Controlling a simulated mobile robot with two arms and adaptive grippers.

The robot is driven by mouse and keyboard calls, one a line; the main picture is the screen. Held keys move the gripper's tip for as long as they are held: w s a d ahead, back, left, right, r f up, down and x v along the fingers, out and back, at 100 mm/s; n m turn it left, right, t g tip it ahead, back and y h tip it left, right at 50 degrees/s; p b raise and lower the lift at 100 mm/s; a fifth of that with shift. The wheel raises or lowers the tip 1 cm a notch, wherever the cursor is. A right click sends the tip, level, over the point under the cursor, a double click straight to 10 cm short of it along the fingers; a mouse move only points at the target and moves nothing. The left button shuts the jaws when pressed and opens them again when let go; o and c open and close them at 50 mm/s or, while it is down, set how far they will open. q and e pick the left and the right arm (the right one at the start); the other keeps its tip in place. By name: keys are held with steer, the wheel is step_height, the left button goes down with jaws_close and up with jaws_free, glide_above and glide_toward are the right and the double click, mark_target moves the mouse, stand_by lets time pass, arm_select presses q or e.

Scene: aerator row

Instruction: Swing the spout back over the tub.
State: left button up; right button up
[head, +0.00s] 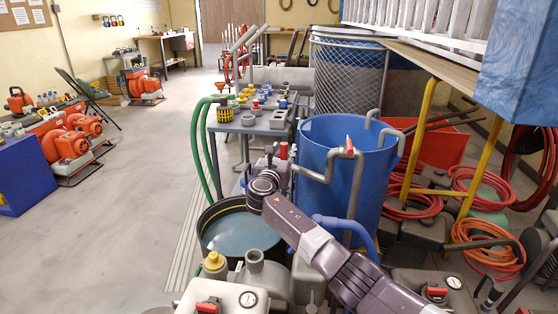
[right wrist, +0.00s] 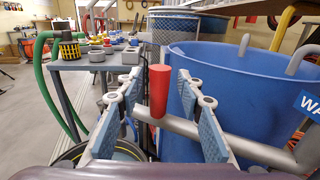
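The spout (head: 312,176) is a grey pipe on a post beside the large blue tub (head: 325,215). It extends left, outside the tub's rim. Its upright red handle (right wrist: 159,92) stands on the pipe (right wrist: 215,142) in the right wrist view. My right gripper (head: 277,161) is at the handle; its open fingers stand on either side, with visible gaps. I cannot tell whether the handle lies fully between the pads. A low black round tub (head: 208,250) with water is below and left of this gripper. My left gripper is not in view.
A grey table (head: 235,124) with small fittings stands just behind my right gripper. Green hoses (head: 204,150) hang at its left. Open floor (head: 140,215) lies to the left.

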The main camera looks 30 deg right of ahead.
steer(key=v, duration=1.1)
